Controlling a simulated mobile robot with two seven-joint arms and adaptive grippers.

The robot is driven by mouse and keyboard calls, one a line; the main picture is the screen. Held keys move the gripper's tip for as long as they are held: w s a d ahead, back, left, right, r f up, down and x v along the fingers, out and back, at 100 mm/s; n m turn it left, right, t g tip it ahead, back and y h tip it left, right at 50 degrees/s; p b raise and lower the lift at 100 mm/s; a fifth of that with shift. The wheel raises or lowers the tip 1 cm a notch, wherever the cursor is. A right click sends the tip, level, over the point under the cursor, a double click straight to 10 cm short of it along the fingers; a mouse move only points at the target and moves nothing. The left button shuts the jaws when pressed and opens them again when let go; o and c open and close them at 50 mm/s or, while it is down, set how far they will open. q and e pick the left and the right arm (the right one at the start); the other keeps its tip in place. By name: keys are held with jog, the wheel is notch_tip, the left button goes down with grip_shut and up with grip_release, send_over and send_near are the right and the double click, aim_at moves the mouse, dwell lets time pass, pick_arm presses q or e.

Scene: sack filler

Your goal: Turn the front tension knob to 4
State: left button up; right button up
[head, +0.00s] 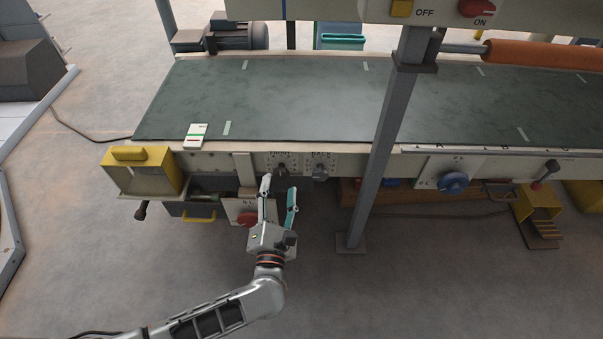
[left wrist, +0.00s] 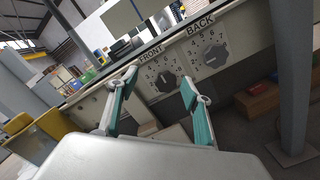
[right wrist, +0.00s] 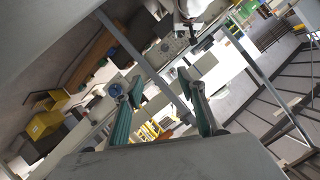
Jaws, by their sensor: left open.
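The front tension knob (left wrist: 166,82) is a dark grey dial on a white panel marked FRONT, with numbers around it. In the head view the front knob (head: 283,170) sits on the conveyor's near side, just beyond my left gripper (head: 279,186). The similar back knob (head: 320,172) is to its right and also shows in the left wrist view (left wrist: 215,55). My left gripper is open and empty, its fingers apart and pointing at the front knob, not clearly touching it. The front knob's exact setting cannot be read. My right gripper (right wrist: 160,80) is open and empty.
A grey post (head: 385,150) stands right of the knobs. A red knob (head: 246,218) is on a low panel beside my left gripper. A yellow box (head: 140,170) is at the left, and a blue knob (head: 453,183) at the right. The belt (head: 300,100) is mostly clear.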

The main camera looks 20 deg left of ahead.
aim_at(280, 177)
pick_arm(q)
jog(key=shift+n+g+y, duration=0.3)
jog(key=shift+n, duration=0.3)
jog(key=w+f, duration=0.1)
jog(key=w, duration=0.1)
jog(key=w+a+f+b, duration=0.1)
jog(key=w, duration=0.1)
jog(key=w+a+f+b, duration=0.1)
jog(key=w, duration=0.1)
jog(key=shift+w+a+f, duration=0.15)
jog(key=shift+w+f, duration=0.1)
jog(key=shift+w, duration=0.1)
jog(key=shift+w+a+r, duration=0.1)
jog(key=shift+w, duration=0.4)
pick_arm(e)
jog(key=m, duration=0.3)
jog(key=shift+a, duration=0.4)
pick_arm(q)
jog(key=c, duration=1.1)
